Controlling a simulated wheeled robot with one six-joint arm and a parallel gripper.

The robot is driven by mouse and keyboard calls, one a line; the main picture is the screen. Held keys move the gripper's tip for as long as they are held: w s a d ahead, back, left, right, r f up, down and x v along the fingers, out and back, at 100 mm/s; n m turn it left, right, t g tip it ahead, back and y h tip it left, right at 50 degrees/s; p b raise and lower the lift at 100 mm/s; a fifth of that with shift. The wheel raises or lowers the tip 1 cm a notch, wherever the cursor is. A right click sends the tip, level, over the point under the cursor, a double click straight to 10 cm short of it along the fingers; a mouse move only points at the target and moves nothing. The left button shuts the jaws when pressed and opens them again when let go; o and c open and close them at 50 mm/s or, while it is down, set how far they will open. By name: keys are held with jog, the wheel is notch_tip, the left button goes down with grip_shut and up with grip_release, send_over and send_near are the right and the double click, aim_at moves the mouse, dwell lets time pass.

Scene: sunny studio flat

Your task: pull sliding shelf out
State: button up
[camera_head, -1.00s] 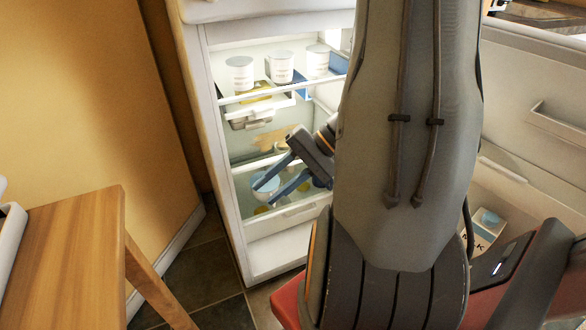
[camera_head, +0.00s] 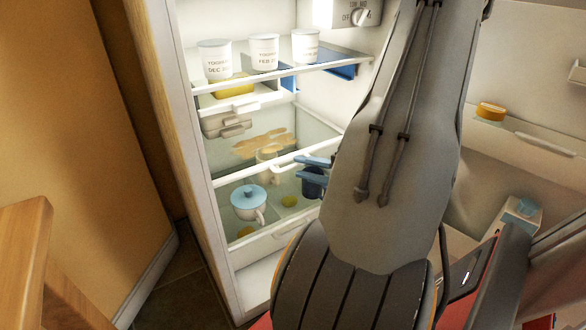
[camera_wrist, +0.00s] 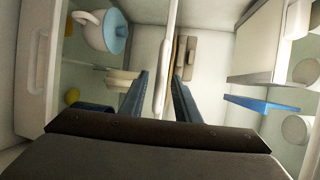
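The sliding shelf (camera_head: 232,185) is a glass shelf with a white front rail and a raised handle (camera_head: 290,163), in the middle of the open fridge. Brown spill patches (camera_head: 264,143) show at its level. My gripper (camera_head: 299,168) is at the handle, with one blue finger above and one below. In the wrist view, the fingers of my gripper (camera_wrist: 160,76) stand apart on both sides of a white bar (camera_wrist: 162,85), the handle or rail. Gaps show beside it, so the gripper is open around it. My arm hides the shelf's right end.
A blue-lidded white pot (camera_head: 248,202) and a dark blue cup (camera_head: 313,182) are beneath the sliding shelf. The open door (camera_head: 540,150) is right; a wooden table (camera_head: 22,250) is front left.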

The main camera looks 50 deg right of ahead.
aim_at(294, 164)
jog(key=shift+b+x, duration=0.35)
jog(key=shift+x, duration=1.6)
jog(key=shift+s+f, duration=0.1)
grip_shut()
